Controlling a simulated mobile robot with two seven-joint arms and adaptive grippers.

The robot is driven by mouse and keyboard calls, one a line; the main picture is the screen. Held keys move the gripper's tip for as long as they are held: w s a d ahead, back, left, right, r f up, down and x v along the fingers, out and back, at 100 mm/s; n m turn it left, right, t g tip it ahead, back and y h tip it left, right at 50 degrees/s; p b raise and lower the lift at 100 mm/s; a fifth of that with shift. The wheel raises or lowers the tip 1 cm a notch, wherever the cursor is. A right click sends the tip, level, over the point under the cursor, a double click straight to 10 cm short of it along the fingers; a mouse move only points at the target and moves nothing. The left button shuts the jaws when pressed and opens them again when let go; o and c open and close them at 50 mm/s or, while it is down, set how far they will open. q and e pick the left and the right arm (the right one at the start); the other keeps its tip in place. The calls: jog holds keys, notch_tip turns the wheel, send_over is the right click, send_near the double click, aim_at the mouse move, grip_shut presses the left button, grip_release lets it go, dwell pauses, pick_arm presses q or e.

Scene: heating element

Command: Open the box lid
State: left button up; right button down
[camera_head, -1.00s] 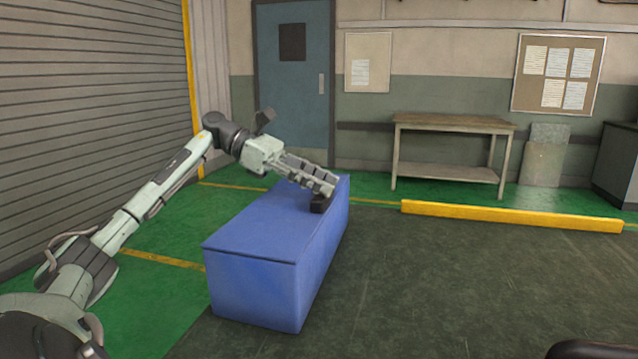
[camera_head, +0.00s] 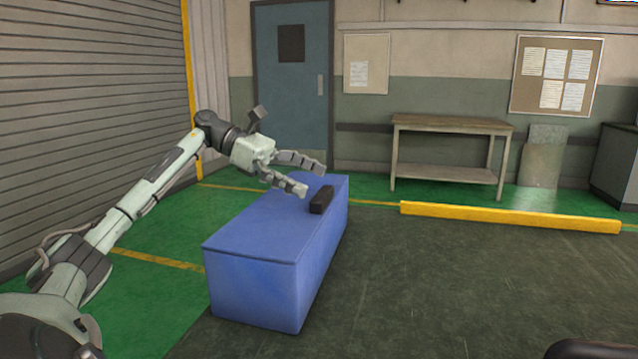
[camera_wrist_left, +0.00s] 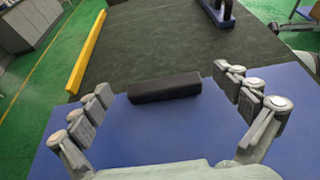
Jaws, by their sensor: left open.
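The blue box (camera_head: 255,285) stands on the floor with its lid (camera_head: 275,226) down. A black handle (camera_head: 321,199) sits on the lid near its right edge. My left gripper (camera_head: 313,178) is open above the far part of the lid, just behind and to the left of the handle, and holds nothing. In the left wrist view the handle (camera_wrist_left: 165,88) lies beyond and between the spread fingers (camera_wrist_left: 165,95), apart from them, with the blue lid (camera_wrist_left: 150,132) below.
A wooden table (camera_head: 452,124) stands by the back wall, with a yellow floor barrier (camera_head: 510,217) in front of it. A grey shutter (camera_head: 90,110) is at the left and a blue door (camera_head: 293,90) behind the box.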

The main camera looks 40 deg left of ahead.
pick_arm(q)
jog(key=v, duration=0.9)
jog(key=shift+a+r, duration=0.1)
jog(key=shift+a, duration=0.15)
jog(key=shift+s+a+r, duration=0.1)
jog(key=shift+s+a, duration=0.15)
jog(key=shift+a, duration=0.05)
